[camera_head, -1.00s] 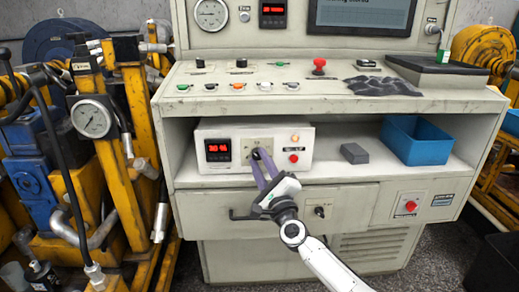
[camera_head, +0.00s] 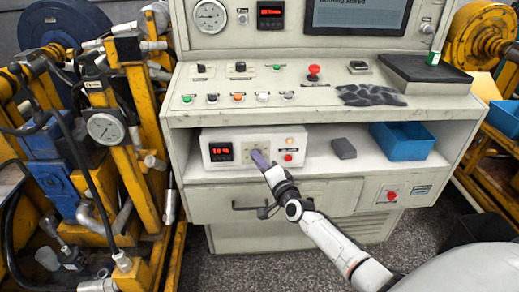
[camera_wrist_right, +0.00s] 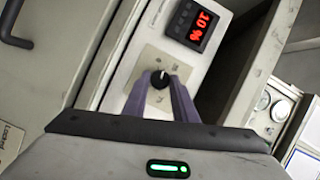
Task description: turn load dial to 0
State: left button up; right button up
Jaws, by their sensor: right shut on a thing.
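The load dial is a small black knob (camera_wrist_right: 161,77) with a white pointer mark on a beige plate (camera_wrist_right: 150,60). It sits on the front of a white control box (camera_head: 273,143) on the console's shelf. The red display (camera_head: 221,152) beside it reads 10 % in the right wrist view (camera_wrist_right: 199,22). My right gripper (camera_head: 258,156) reaches the plate from the front. Its purple fingers (camera_wrist_right: 160,82) stand on either side of the knob and are shut on it. The knob is hidden by the fingers in the head view. My left gripper is out of view.
A lit orange lamp (camera_head: 290,140) and a red button (camera_head: 288,157) sit right of the dial. A grey block (camera_head: 343,148) and a blue bin (camera_head: 404,141) stand on the shelf. Below is a drawer with a dark handle (camera_head: 250,208). Yellow machinery (camera_head: 136,100) stands at left.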

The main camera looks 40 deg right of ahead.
jog(key=n+g+p, duration=0.1)
jog(key=n+p, duration=0.2)
jog(key=p, duration=0.1)
jog(key=shift+a+r+n+g+h+p, duration=0.1)
jog(key=shift+r+n+g+h+p, duration=0.1)
jog(key=shift+n+g+h+p, duration=0.15)
dwell(0.4)
jog(key=o, duration=1)
jog(key=shift+o, duration=0.2)
